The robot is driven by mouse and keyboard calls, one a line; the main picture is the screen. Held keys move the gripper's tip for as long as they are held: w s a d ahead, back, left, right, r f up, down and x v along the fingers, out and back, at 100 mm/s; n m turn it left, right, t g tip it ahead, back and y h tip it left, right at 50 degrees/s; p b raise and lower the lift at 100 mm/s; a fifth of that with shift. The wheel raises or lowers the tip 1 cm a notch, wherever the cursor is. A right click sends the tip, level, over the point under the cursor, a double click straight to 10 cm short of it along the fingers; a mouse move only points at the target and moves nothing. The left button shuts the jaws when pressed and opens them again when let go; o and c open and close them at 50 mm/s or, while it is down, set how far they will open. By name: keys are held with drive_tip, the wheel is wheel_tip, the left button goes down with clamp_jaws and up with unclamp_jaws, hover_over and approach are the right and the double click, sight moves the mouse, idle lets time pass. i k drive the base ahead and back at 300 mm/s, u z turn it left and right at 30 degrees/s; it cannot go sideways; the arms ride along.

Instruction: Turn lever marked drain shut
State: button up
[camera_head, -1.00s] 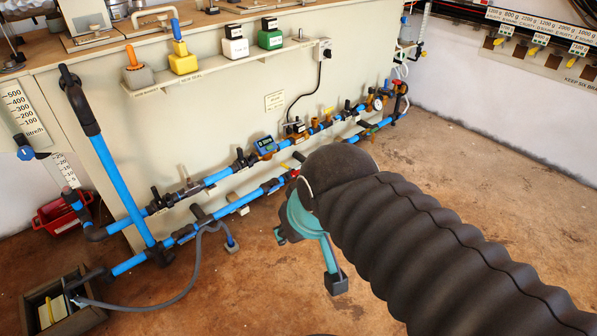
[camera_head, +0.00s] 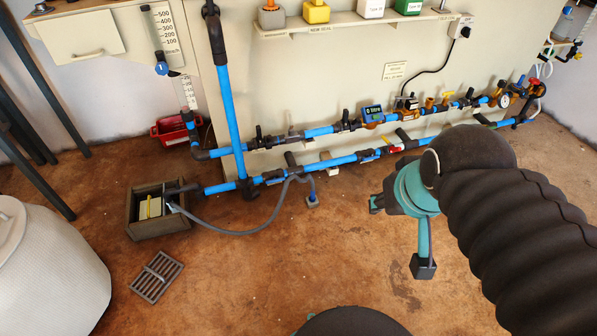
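Blue pipes run low along the cream panel, with several valves on them. A red valve handle (camera_head: 395,148) is on the lower pipe (camera_head: 335,162). Dark levers stand on the upper pipe (camera_head: 319,131), at its left part. No label reading drain can be made out, so I cannot tell which lever is the drain one. My gripper (camera_head: 400,235) hangs over the floor in front of the pipes, apart from them in the picture. Its two teal fingers with dark tips are spread, with nothing between them. My arm hides part of the right side.
A wooden box (camera_head: 160,222) stands at the lower pipe's left end, with a grey hose (camera_head: 235,232) leading to it. A floor grate (camera_head: 157,276) and a large pale container (camera_head: 45,270) are at left. A red tray (camera_head: 172,130) lies behind. The middle floor is clear.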

sight(274, 180)
drive_tip(key=u, duration=0.5)
drive_tip(key=k, duration=1.25)
drive_tip(key=u, duration=1.1)
drive_tip(key=i, duration=1.6)
drive_tip(key=z, duration=0.6)
